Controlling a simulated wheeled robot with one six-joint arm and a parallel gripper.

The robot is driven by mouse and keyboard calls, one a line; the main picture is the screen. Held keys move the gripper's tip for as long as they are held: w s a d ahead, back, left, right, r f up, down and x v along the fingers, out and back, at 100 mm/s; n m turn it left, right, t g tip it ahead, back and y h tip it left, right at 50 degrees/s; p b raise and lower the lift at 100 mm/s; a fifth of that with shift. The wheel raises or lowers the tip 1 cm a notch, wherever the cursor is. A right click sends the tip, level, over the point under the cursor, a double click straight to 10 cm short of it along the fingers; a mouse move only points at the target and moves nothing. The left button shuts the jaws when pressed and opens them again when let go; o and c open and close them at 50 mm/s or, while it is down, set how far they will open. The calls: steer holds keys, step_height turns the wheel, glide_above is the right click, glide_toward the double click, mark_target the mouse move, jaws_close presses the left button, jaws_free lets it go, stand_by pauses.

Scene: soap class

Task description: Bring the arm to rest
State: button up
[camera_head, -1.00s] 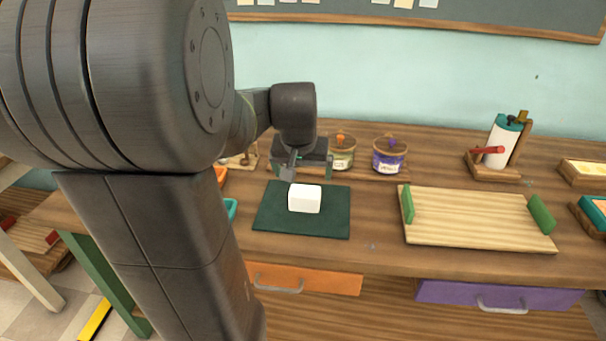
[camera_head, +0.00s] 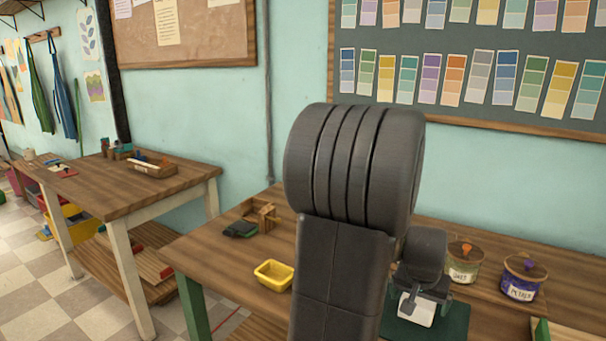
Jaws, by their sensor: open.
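My arm stands in the middle of the view and hides part of the table behind it. My gripper (camera_head: 409,303) is at the lower right, pointing down over a white block (camera_head: 422,314), and is open. The block lies on a dark green mat (camera_head: 453,321), partly hidden by the gripper. I cannot tell whether the fingers touch the block.
Two lidded jars, one with an orange knob (camera_head: 463,264) and one marked PETALS (camera_head: 521,280), stand right of the gripper. A yellow tray (camera_head: 273,275) and a wooden holder (camera_head: 258,213) lie left of my arm. Another table (camera_head: 110,190) stands further left.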

steer(key=shift+x, duration=0.95)
steer(key=shift+r, duration=0.95)
steer(key=shift+a+r, duration=0.1)
steer(key=shift+r, duration=0.4)
